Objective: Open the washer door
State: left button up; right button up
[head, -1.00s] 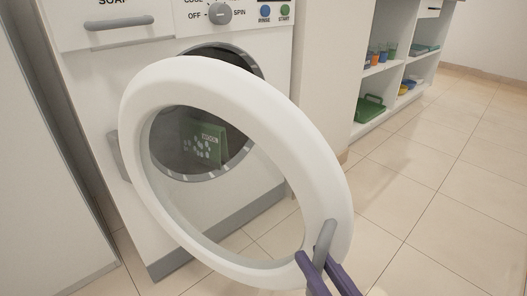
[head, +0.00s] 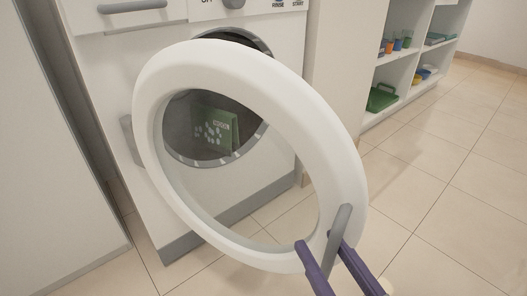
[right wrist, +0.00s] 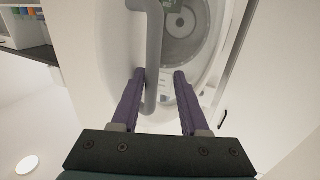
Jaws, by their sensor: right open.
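The washer door (head: 345,180) is a thick white ring with a clear middle. It stands swung wide open from the white washer (head: 110,75), hinged at the left, and the round drum opening (head: 245,40) shows behind it. A grey bar handle (head: 340,222) sits at the door's lower right edge. My right gripper (head: 322,246) has purple fingers, open on either side of this handle. In the right wrist view, the handle (right wrist: 154,45) runs between the open fingertips (right wrist: 159,74), closer to the left finger. My left gripper is not in view.
A green box marked with pale dots (head: 215,128) shows through the door, in the drum. A tall pale panel (head: 50,150) stands at the left. White shelves (head: 405,65) with cups and a green tray (head: 381,98) stand at the right. The tiled floor (head: 450,200) there is clear.

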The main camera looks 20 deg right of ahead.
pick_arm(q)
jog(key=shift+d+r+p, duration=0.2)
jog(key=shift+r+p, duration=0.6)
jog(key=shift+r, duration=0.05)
pick_arm(e)
jog(key=s, duration=1)
jog(key=shift+a, duration=0.2)
jog(key=shift+r, duration=0.1)
